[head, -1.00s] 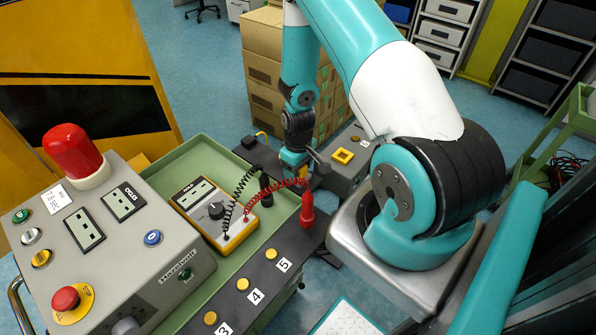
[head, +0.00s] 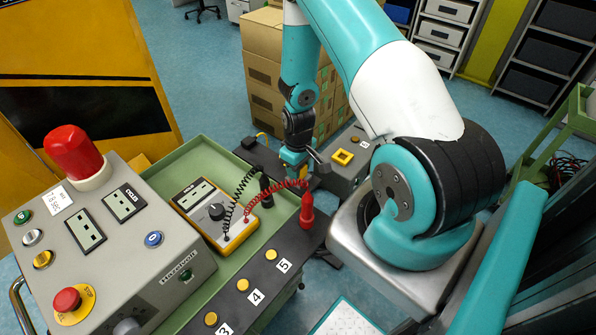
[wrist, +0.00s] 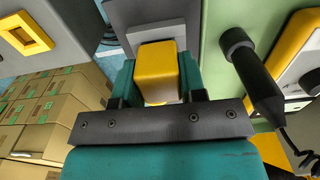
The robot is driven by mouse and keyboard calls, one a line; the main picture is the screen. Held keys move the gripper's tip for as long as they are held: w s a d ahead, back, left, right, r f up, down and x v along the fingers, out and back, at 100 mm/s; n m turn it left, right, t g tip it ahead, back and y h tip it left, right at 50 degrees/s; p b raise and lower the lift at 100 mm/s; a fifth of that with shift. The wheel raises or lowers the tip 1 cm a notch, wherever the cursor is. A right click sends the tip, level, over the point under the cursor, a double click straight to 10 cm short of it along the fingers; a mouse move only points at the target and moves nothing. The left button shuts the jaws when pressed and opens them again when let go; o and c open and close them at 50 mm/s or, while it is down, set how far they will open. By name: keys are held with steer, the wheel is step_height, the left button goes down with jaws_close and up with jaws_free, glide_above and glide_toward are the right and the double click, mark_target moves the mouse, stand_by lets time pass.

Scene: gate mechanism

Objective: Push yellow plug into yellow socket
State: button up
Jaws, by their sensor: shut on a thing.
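My gripper (head: 294,172) points down over the dark strip at the far end of the green tray. In the wrist view my gripper (wrist: 157,80) is shut on the yellow plug (wrist: 157,70), a block between its two teal fingers. A grey plate shows just beyond the plug; I cannot tell whether they touch. In the head view the gripper hides the plug. The yellow socket (head: 343,156), a square frame, sits on a grey box to the right of the gripper, apart from it. It also shows at the upper left of the wrist view (wrist: 27,34).
A black probe (head: 265,184) and a red probe (head: 307,210) stand close to the gripper, with coiled leads to a yellow multimeter (head: 216,213). A control box (head: 105,235) with a red lamp is at left. Cardboard boxes (head: 268,70) stand behind.

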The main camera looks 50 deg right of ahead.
steer(key=shift+r, duration=0.1)
steer(key=shift+r+p, duration=1.7)
steer(key=shift+r, duration=0.55)
steer(key=shift+d, duration=0.1)
steer(key=shift+d+b, duration=0.35)
steer(key=shift+d, duration=0.25)
steer(key=s+d+r+b, duration=0.1)
steer(key=d+r+b, duration=0.15)
steer(key=d, duration=0.65)
steer(key=shift+s+d+f+b, duration=0.15)
steer(key=shift+d+f+b, duration=0.85)
steer(key=shift+d+f, duration=0.45)
steer(key=shift+s+d+f+b, duration=0.15)
steer(key=shift+d+f+b, duration=0.95)
steer(key=shift+d, duration=0.55)
steer(key=shift+s+d+f+b, duration=0.15)
steer(key=shift+d+f+b, duration=0.7)
steer(key=shift+d+f, duration=0.65)
